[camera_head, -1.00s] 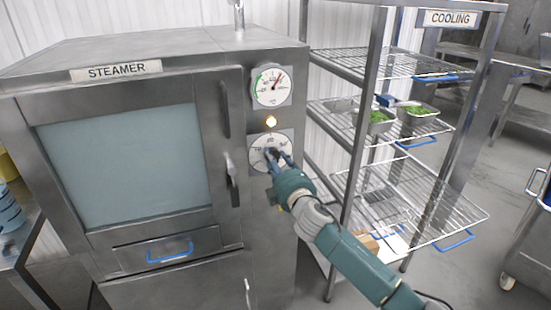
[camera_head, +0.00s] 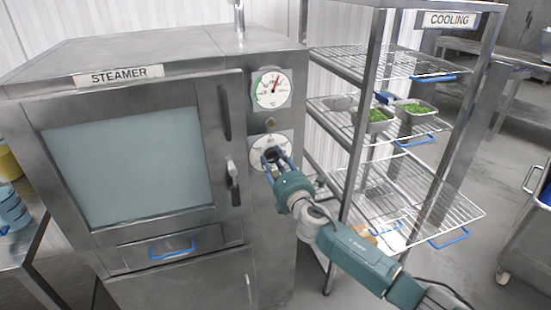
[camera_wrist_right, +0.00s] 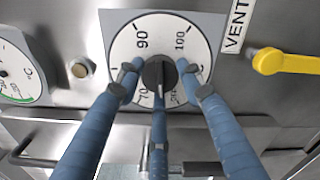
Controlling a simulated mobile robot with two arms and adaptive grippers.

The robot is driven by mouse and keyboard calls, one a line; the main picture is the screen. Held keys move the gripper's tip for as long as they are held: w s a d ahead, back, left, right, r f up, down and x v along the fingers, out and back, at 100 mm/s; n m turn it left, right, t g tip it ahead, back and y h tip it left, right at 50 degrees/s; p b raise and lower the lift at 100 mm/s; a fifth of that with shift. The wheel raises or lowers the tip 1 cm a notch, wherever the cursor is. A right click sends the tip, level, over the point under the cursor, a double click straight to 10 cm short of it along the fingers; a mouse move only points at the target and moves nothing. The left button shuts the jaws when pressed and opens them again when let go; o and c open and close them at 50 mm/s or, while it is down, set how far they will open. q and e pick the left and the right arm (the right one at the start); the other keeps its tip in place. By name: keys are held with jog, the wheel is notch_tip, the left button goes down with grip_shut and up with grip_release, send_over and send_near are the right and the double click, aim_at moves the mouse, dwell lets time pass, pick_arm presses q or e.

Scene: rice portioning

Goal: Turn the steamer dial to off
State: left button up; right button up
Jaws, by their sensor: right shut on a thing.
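The steamer (camera_head: 180,60) is a steel cabinet with a shut glass-fronted door. Its dial (camera_head: 258,150) is a white numbered plate with a dark central knob, low on the right front panel. In the right wrist view the dial plate (camera_wrist_right: 125,50) shows 90 and 100, and the black knob (camera_wrist_right: 160,72) sits between my fingers. My right gripper (camera_head: 273,160) is shut on the knob, its blue fingers around it; they also show in the right wrist view (camera_wrist_right: 160,80). The knob's pointer is partly hidden by the fingers. My left gripper is not in view.
A round gauge (camera_head: 271,89) sits above the dial, with an unlit lamp (camera_head: 270,123) between them. A yellow lever (camera_wrist_right: 285,62) by a VENT label shows in the wrist view. The cooling rack (camera_head: 385,70) with trays of greens stands close on the right.

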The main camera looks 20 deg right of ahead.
jog(key=n+p, duration=0.1)
jog(key=n, duration=0.3)
jog(key=shift+a, duration=0.15)
jog(key=shift+f+n, duration=0.1)
jog(key=shift+n, duration=0.4)
jog(key=shift+s+f+p, duration=0.1)
jog(key=shift+f+p, duration=0.1)
jog(key=shift+p, duration=0.1)
jog(key=o, duration=1.1)
jog(key=shift+r, duration=0.1)
jog(key=shift+s, duration=0.25)
jog(key=s, duration=1.1)
jog(key=shift+s, duration=0.15)
